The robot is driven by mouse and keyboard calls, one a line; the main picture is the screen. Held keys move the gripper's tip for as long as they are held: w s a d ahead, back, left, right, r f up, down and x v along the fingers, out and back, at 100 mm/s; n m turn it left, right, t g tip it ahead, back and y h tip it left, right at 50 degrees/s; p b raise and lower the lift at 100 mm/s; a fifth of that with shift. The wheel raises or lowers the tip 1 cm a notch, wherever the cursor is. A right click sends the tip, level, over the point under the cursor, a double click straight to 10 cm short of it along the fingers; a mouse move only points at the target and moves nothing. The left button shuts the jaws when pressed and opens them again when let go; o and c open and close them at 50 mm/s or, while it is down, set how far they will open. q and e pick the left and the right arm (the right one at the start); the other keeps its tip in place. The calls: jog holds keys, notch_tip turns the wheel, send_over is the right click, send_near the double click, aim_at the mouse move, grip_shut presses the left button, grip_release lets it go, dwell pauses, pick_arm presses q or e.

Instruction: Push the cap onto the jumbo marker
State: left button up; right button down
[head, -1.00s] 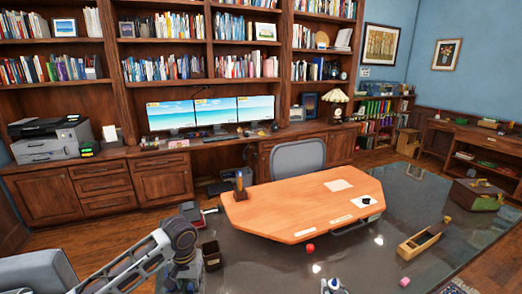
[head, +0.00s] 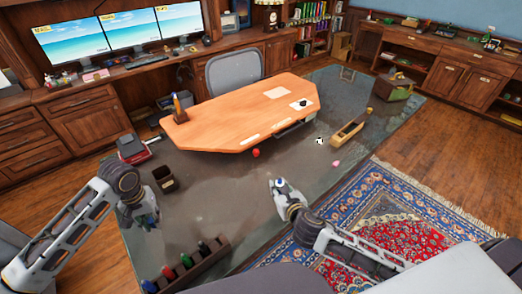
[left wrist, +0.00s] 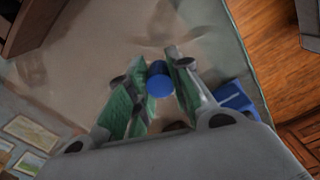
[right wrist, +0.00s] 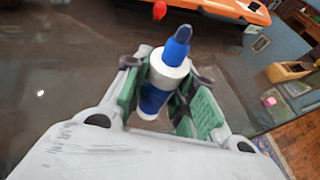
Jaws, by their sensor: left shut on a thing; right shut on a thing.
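The jumbo marker (right wrist: 168,75), with a white collar, blue body and dark blue tip, is held in my right gripper (right wrist: 160,100) in the right wrist view. Its bare tip points up and away from the jaws. The blue cap (left wrist: 159,80) sits between the green-padded jaws of my left gripper (left wrist: 152,85) in the left wrist view. In the head view, my left gripper (head: 146,214) is at the lower left, and my right gripper (head: 280,188) is well apart to its right. The cap and marker are apart. The cap is too small to make out in the head view.
A wooden desk (head: 225,125) stands ahead, with a small dark bin (head: 165,180) near its left end. A rack (head: 215,262) of several coloured-top items is at the lower front. A wooden tray (head: 348,137) lies at right. Space between my grippers looks clear.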

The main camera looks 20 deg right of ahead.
jog(key=shift+a+r, duration=0.1)
jog(key=a+r+n+g+y, duration=0.1)
jog(key=a+r+n+y, duration=0.3)
jog(key=a, duration=0.4)
jog(key=w+a+r+n+g+y, duration=0.1)
jog(key=a+r+n+g+y, duration=0.1)
jog(key=a+r+n+y, duration=0.2)
jog(key=shift+w+a+r+y, duration=0.2)
jog(key=shift+a+r+y, duration=0.1)
jog(key=shift+a+r, duration=1.4)
jog(key=shift+a+f, duration=0.25)
pick_arm(q)
jog(key=shift+w+r, duration=0.1)
